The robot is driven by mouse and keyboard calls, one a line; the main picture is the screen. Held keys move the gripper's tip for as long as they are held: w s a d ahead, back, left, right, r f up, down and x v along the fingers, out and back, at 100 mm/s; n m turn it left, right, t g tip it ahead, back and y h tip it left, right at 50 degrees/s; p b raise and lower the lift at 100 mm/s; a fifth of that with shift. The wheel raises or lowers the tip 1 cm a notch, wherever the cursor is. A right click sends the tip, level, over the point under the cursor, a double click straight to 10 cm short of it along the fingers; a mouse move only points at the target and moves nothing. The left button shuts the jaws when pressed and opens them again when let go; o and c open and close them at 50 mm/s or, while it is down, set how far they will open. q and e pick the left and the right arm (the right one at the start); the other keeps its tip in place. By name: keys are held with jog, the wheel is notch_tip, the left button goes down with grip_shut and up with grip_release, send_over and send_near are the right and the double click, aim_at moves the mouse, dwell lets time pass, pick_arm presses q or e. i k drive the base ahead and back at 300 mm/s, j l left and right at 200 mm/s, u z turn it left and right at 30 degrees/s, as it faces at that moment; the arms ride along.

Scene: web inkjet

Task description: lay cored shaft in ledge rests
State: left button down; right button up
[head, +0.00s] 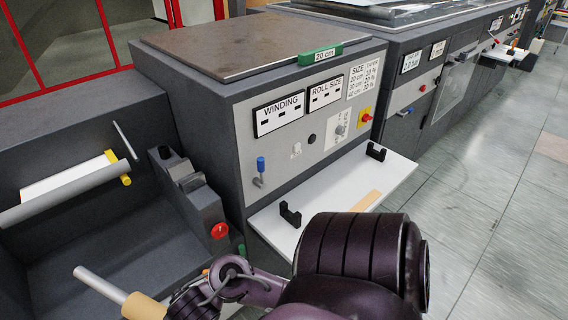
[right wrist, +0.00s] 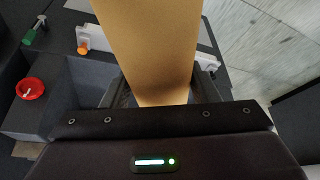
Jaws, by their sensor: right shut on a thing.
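The cored shaft shows at the lower left of the head view as a grey metal shaft end (head: 97,283) and a tan core (head: 146,306). The rest of it is hidden by my arm or out of frame. In the right wrist view the tan core (right wrist: 150,45) runs between the fingers of my right gripper (right wrist: 162,90), which is shut on it. The white ledge (head: 325,203) projects from the grey machine, with a near black rest (head: 290,215) and a far black rest (head: 376,152). Both rests look empty. The shaft is left of the ledge, apart from it. My left gripper is not in view.
A tan strip (head: 366,200) lies on the ledge, partly near my purple arm. A white roll (head: 70,182) sits in the bay at left. A red button (head: 219,230) and a blue-handled lever (head: 260,166) stand out beside the ledge. Open floor lies at right.

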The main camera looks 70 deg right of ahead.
aim_at(338, 182)
jog(key=l+u, duration=0.2)
jog(key=u, duration=0.25)
jog(key=k+l+u, duration=0.1)
jog(key=u, duration=0.35)
jog(key=k+l+u, duration=0.1)
jog(key=u, duration=0.3)
jog(key=k+l, duration=0.15)
jog(key=k, duration=0.25)
jog(key=k+l+z, duration=0.1)
jog(key=k, duration=0.3)
jog(key=k+l, duration=0.2)
jog(key=k, duration=0.25)
jog(key=k+l+z, duration=0.1)
jog(key=k, duration=0.3)
jog(key=k+l+z, duration=0.1)
jog(key=z, duration=1.7)
